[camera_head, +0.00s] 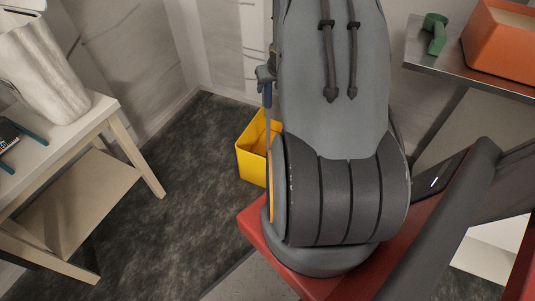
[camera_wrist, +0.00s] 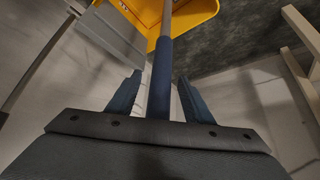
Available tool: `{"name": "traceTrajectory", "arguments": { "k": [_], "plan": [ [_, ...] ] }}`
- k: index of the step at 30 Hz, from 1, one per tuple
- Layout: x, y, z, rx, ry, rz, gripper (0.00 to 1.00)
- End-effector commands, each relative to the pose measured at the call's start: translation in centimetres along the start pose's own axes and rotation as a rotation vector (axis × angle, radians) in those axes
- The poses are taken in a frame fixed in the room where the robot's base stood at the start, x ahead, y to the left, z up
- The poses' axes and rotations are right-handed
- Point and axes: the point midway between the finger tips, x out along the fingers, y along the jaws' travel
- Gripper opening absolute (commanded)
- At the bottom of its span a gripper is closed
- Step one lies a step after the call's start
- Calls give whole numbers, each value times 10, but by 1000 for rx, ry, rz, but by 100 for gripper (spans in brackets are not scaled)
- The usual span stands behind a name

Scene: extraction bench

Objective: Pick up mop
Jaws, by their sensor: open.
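The mop (camera_wrist: 161,70) has a dark blue grip and a thin pole that runs down toward a yellow bucket (camera_head: 249,163). In the wrist view its grip passes between the two fingers of my gripper (camera_wrist: 160,77), with a visible gap on each side. My gripper is open and not closed on it. In the head view my arm hides most of the mop and gripper; a narrow strip of dark blue grip shows left of the arm above the bucket. The mop's head is not visible. The bucket also shows at the top of the wrist view (camera_wrist: 204,12).
A light wooden table (camera_head: 62,147) with a pale vase (camera_head: 45,75) stands at the left. A metal shelf (camera_head: 440,68) with a green object (camera_head: 434,35) and an orange box (camera_head: 500,40) is at the upper right. Walls close off the corner behind the bucket. Dark floor (camera_head: 170,190) lies clear between.

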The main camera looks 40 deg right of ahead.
Motion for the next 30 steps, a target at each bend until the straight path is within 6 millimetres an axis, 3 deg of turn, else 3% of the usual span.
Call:
{"name": "traceTrajectory", "arguments": {
  "k": [3,9,18,30],
  "plan": [
    [13,-2,0,-2,0,-1,47],
    [13,-1,0,-2,0,-1,47],
    [12,-1,0,-2,0,-1,0],
    [12,-2,0,-2,-1,-1,0]
  ]
}}
